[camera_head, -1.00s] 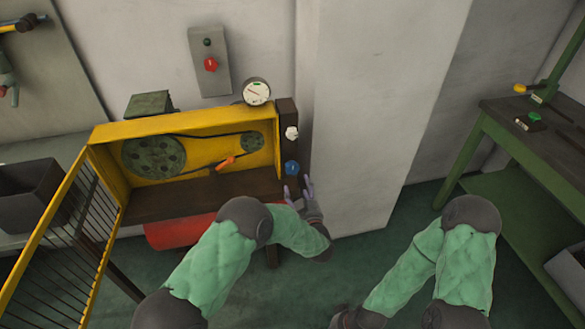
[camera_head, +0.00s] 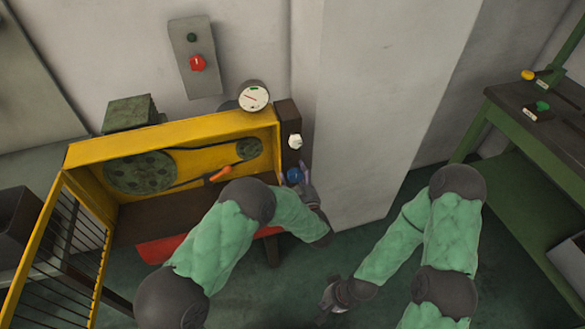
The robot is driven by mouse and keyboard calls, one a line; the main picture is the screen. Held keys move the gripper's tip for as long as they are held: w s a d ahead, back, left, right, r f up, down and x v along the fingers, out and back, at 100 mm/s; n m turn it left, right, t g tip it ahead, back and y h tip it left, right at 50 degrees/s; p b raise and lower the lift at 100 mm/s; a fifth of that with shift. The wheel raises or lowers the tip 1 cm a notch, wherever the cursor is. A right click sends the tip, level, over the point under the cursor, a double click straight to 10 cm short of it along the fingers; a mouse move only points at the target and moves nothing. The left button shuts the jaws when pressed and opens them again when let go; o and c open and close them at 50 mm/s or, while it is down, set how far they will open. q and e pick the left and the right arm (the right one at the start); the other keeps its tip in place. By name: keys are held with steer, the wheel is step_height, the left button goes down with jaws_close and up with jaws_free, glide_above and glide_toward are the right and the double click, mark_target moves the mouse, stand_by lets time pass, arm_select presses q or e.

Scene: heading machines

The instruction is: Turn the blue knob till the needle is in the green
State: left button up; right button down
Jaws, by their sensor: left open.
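The blue knob (camera_head: 294,175) sits on the brown post at the right end of the yellow machine, below a white knob (camera_head: 295,141). The round gauge (camera_head: 253,97) stands above the machine's top edge. Its face is white with a red needle and a small green mark near the top; the needle appears to lie away from the green. My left gripper (camera_head: 294,178) is open, its fingers around or right beside the blue knob. Contact cannot be told. My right gripper (camera_head: 329,304) hangs low over the floor, away from the machine; its fingers are too small to read.
The yellow machine housing (camera_head: 190,128) holds pulleys, a belt and an orange-handled part (camera_head: 220,174). Its barred guard (camera_head: 62,245) stands open at left. A switch box (camera_head: 193,50) with a red knob is on the wall. A green workbench (camera_head: 520,135) stands at right.

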arm_select(q)
steer(key=shift+s, duration=0.1)
steer(key=shift+c, duration=1.2)
steer(key=c, duration=0.9)
steer(key=shift+c, duration=0.2)
steer(key=shift+m, duration=0.3)
steer(key=m+p, duration=0.2)
steer(key=m, duration=0.2)
steer(key=shift+r, duration=0.1)
steer(key=m+p, duration=0.2)
steer(key=m, duration=0.3)
steer(key=shift+m, duration=0.4)
steer(key=m+p, duration=0.2)
steer(key=m, duration=0.3)
steer(key=shift+m, duration=0.3)
steer(key=m+p, duration=0.1)
steer(key=m, duration=0.4)
steer(key=shift+m, duration=0.4)
